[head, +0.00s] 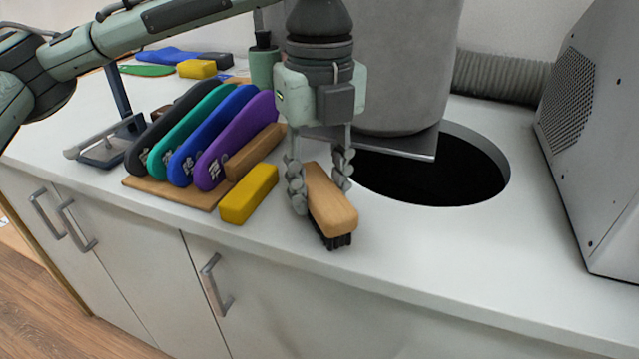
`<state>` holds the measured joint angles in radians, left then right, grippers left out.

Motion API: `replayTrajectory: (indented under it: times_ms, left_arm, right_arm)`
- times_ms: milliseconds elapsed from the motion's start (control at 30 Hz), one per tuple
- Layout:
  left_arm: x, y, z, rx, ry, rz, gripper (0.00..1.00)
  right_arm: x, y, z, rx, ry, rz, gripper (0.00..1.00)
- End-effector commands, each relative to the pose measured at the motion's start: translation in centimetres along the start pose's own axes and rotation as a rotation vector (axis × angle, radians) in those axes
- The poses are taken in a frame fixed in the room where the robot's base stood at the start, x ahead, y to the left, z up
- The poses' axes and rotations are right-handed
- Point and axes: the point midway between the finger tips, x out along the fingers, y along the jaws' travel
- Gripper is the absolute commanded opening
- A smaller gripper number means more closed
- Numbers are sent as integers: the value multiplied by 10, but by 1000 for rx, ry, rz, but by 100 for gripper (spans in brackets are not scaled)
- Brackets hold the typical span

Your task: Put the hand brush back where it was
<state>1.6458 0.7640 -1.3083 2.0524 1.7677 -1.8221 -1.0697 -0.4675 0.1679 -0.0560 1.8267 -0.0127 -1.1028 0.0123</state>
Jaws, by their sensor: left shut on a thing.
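The hand brush (332,208) has a light wooden back and dark bristles pointing down. My left gripper (320,190) comes down from above with its fingers on both sides of the brush and is shut on it. The brush is at the front part of the white counter, just left of the round dark opening. I cannot tell whether the bristles touch the counter. My right gripper is not in view.
A yellow block (248,194) lies close left of the brush. Several coloured insoles stand on a wooden board (165,196). A round dark opening (440,180) is cut in the counter (480,250) below a grey cylinder (405,70). A grey machine (600,140) stands at the right.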

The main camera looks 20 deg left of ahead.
Motion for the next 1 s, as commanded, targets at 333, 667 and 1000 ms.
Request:
replayTrajectory:
  times_ms: [333, 667, 1000]
  left_arm:
    - [2, 0, 0, 0, 0, 0, 56]
    - [-7, 0, 0, 0, 0, -1, 56]
    - [-77, -1, 0, 0, -1, -3, 56]
  right_arm:
    - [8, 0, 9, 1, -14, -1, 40]
    - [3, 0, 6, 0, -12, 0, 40]
    - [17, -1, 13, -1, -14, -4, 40]
